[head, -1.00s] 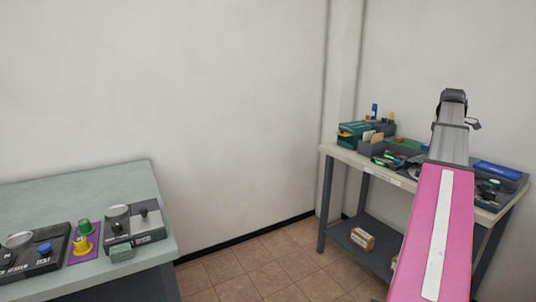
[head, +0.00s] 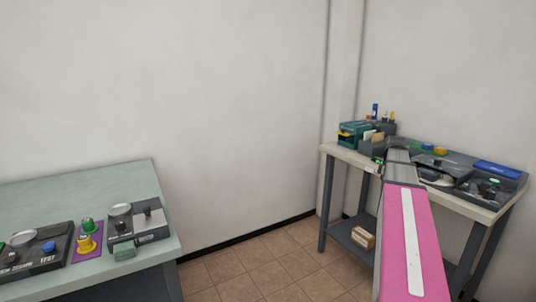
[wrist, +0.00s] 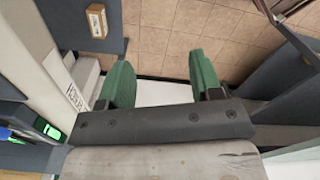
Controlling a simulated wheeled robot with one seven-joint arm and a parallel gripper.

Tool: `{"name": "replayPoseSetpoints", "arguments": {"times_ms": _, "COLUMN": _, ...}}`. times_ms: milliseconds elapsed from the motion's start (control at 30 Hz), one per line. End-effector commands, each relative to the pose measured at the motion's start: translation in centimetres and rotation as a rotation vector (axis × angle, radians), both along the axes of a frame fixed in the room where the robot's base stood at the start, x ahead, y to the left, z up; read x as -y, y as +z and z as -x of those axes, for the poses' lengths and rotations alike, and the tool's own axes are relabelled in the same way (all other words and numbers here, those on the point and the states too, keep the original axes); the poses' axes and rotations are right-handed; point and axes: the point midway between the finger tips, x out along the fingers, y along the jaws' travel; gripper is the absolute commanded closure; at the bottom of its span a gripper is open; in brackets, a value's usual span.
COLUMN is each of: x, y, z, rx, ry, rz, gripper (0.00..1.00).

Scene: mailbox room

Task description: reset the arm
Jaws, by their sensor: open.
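My arm, with its pink link, reaches toward the right workbench (head: 340,153) in the head view, and its far end lies low in front of the bench top. In the wrist view my gripper (wrist: 160,84) shows two green fingers set wide apart. Nothing is between them; floor tiles and a white strip of wall show beyond.
The right workbench holds a teal box (head: 352,133), a blue case (head: 497,169) and grey trays. A small carton (head: 362,238) sits on its lower shelf. A pale green table (head: 90,185) with scales stands at left. Tiled floor (head: 265,270) lies between them.

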Motion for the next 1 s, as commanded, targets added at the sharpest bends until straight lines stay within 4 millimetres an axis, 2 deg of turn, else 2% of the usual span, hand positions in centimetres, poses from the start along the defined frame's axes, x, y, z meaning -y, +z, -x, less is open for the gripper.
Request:
{"name": "replayPoseSetpoints", "arguments": {"times_ms": 33, "x": -2.6, "y": -2.3, "z": 0.8, "rx": -0.004, "ry": -0.041, "rz": -0.002, "gripper": 0.41}}
{"name": "replayPoseSetpoints", "arguments": {"times_ms": 200, "x": -9.3, "y": -8.3, "z": 2.3, "rx": -0.003, "ry": -0.212, "rz": -0.001, "gripper": 0.41}}
{"name": "replayPoseSetpoints", "arguments": {"times_ms": 367, "x": -15.4, "y": -13.4, "z": 4.7, "rx": -0.002, "ry": -0.373, "rz": -0.001, "gripper": 0.41}}
{"name": "replayPoseSetpoints", "arguments": {"times_ms": 600, "x": -23.4, "y": -19.9, "z": 9.7, "rx": 0.000, "ry": -0.614, "rz": -0.002, "gripper": 0.41}}
{"name": "replayPoseSetpoints", "arguments": {"times_ms": 800, "x": -28.1, "y": -23.6, "z": 13.8, "rx": 0.001, "ry": -0.782, "rz": -0.003, "gripper": 0.41}}
{"name": "replayPoseSetpoints", "arguments": {"times_ms": 1000, "x": -30.0, "y": -25.0, "z": 15.5, "rx": 0.005, "ry": -0.864, "rz": -0.004, "gripper": 0.41}}
